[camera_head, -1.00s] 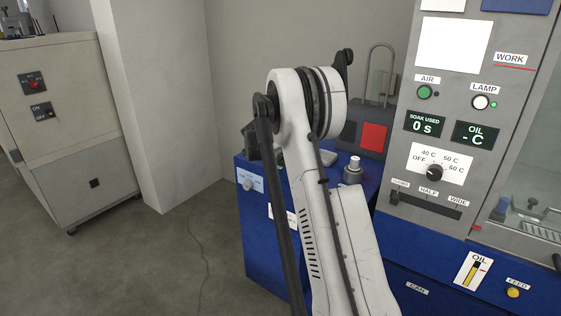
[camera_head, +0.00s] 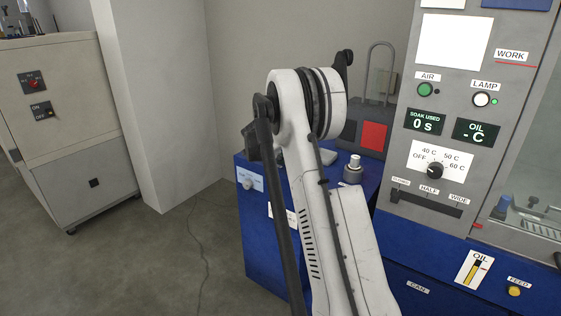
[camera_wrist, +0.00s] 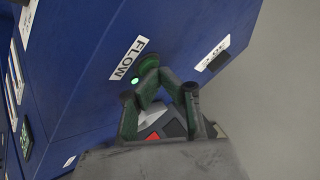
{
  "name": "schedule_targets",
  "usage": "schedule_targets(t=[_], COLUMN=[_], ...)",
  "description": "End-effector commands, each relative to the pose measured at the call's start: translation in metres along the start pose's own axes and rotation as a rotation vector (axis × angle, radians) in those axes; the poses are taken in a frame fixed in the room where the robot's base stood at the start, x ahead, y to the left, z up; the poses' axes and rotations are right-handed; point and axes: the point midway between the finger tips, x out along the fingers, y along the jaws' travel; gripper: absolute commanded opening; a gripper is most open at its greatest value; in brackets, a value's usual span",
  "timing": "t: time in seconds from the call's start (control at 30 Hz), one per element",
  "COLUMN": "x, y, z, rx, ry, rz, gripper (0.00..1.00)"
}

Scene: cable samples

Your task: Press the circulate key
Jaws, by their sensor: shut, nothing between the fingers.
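A green round key (camera_wrist: 150,64) is on the blue panel in the wrist view, beside a white FLOW label (camera_wrist: 127,58). A small green light (camera_wrist: 135,82) glows next to it. I cannot read the word circulate on any label. My gripper (camera_wrist: 163,76) is shut and empty, its fingertips close together in front of the panel. The tips overlap the lower right edge of the green key; I cannot tell whether they touch it. In the head view my arm hides the gripper and this key.
A second white label (camera_wrist: 212,53) is on the blue panel, too small to read. In the head view, a grey control panel (camera_head: 445,110) with lamps, displays and a dial stands at the right. A beige cabinet (camera_head: 65,125) stands at the left, with clear floor (camera_head: 160,260) between.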

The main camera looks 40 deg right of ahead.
Motion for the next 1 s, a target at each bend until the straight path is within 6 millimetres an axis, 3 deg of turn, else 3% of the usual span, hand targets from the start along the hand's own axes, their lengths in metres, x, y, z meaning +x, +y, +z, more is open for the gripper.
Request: schedule_targets(t=[1.0], x=[-0.0087], y=[-0.0066], z=[-0.0055], rx=[0.000], ry=[-0.001], rz=[0.001], gripper=[0.00])
